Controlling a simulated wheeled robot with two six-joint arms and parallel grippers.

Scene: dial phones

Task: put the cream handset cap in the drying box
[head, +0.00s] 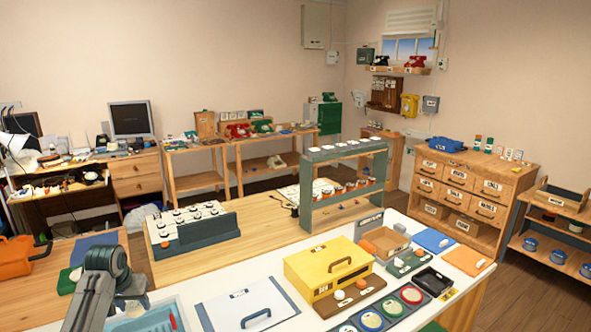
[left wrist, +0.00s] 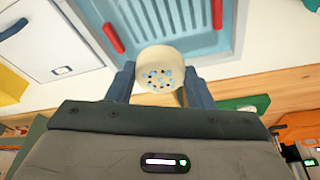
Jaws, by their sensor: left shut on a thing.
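The cream handset cap (left wrist: 160,68), round with small dark holes in its face, is between the two blue fingers of my left gripper (left wrist: 160,92) in the left wrist view. The gripper is shut on it. In the head view my left arm's wrist (head: 103,275) is at the lower left, and the cap cannot be made out there. A blue ribbed tray with red handles (left wrist: 195,28) lies beyond the cap; it also shows in the head view (head: 150,318). I cannot read which container is the drying box. My right gripper is not in view.
A white lidded box with a dark handle (head: 245,306) stands right of the tray. A yellow box (head: 328,268) with a handle is farther right, near round coloured dishes (head: 390,307) and a black tray (head: 434,281). A green-grey rack (head: 342,190) stands behind.

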